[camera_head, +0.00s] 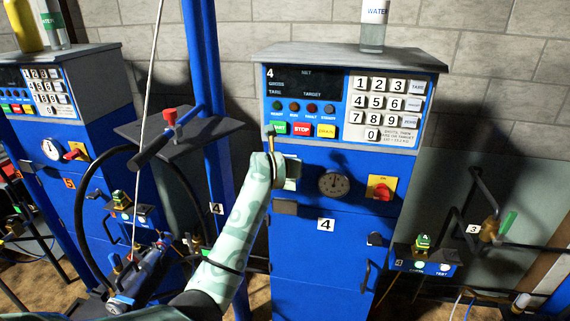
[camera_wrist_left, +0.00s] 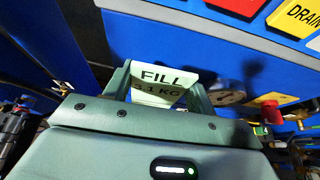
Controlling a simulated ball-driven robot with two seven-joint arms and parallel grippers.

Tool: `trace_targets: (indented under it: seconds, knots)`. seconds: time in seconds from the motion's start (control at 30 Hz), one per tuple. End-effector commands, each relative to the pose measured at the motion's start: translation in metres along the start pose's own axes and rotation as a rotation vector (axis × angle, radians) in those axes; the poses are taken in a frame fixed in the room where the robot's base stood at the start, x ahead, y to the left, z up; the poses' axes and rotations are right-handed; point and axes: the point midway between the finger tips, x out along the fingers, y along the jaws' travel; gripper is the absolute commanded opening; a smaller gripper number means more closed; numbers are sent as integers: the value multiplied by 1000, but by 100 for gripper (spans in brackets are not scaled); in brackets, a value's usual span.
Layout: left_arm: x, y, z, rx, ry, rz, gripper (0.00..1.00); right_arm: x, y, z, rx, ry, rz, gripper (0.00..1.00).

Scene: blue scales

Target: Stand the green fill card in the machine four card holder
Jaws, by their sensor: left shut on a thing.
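The green fill card (camera_wrist_left: 160,88) is pale green and reads "FILL" and "3.1 KG" in the left wrist view. My left gripper (camera_wrist_left: 158,78) is shut on it, with a finger at each side. In the head view my left gripper (camera_head: 284,168) is at the left part of machine four's blue front (camera_head: 345,240), below the green and red buttons. A pale edge of the card shows there too. Just below it is a small dark bracket (camera_head: 284,207), which may be the card holder; the card appears above it. Whether they touch I cannot tell. My right gripper is not in view.
Machine four has a keypad (camera_head: 387,103), a round gauge (camera_head: 334,184) and a red-yellow switch (camera_head: 380,188). A water bottle (camera_head: 373,28) stands on its top. A blue post (camera_head: 208,90) and a dark shelf with a red knob (camera_head: 170,118) are to the left.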

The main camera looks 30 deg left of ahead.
Motion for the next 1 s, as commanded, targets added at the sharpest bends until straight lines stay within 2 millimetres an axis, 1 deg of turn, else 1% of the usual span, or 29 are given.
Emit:
trace_targets:
  seconds: [0.8, 1.0]
  knots:
    - [25, 0, -51, 0, 2, 0, 34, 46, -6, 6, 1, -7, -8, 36]
    - [28, 0, -58, 0, 1, 0, 34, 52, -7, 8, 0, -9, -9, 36]
